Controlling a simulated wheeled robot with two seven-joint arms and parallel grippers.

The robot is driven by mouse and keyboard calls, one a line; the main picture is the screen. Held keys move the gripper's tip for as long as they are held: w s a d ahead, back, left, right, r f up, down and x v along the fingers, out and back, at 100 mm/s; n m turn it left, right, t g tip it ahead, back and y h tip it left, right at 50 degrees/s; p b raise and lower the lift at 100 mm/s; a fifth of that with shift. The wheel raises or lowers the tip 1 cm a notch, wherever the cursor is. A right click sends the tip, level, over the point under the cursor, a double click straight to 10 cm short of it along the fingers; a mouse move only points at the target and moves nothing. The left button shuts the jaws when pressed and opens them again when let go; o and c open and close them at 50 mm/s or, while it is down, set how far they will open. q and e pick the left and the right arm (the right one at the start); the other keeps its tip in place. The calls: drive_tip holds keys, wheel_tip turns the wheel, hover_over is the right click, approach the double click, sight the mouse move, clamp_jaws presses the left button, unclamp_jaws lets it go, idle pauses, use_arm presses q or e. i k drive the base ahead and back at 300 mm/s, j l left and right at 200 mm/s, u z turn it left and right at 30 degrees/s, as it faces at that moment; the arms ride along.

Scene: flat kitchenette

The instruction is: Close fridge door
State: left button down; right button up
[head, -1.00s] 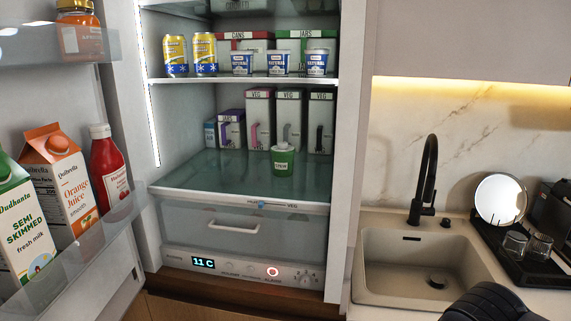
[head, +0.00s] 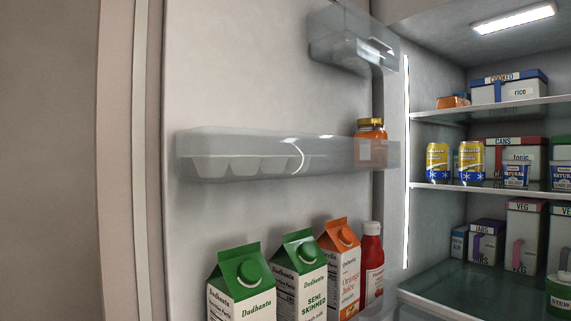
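The fridge door (head: 245,90) stands wide open on the left of the head view, with its inner side facing me. Its shelves hold two green-topped milk cartons (head: 240,285) (head: 300,272), an orange juice carton (head: 342,265), a red ketchup bottle (head: 372,262) and an orange jar (head: 370,143). A clear door bin with a white egg tray (head: 235,165) is at mid height. The lit fridge interior (head: 440,85) is open at the right. Neither of my grippers is in view.
A plain beige panel (head: 50,160) fills the far left beyond the door edge.

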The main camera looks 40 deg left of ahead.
sight(219, 125)
drive_tip(key=k+j, duration=0.2)
drive_tip(key=j, duration=0.15)
drive_tip(key=k+j, duration=0.15)
drive_tip(key=j, duration=0.2)
drive_tip(key=k+j, duration=0.2)
drive_tip(key=j, duration=0.2)
drive_tip(key=i+j+z, duration=0.15)
drive_tip(key=j, duration=0.45)
drive_tip(key=j+z, duration=0.1)
drive_tip(key=j, duration=0.45)
drive_tip(key=k+j+z, duration=0.15)
drive_tip(key=j, duration=0.3)
drive_tip(key=k, duration=0.1)
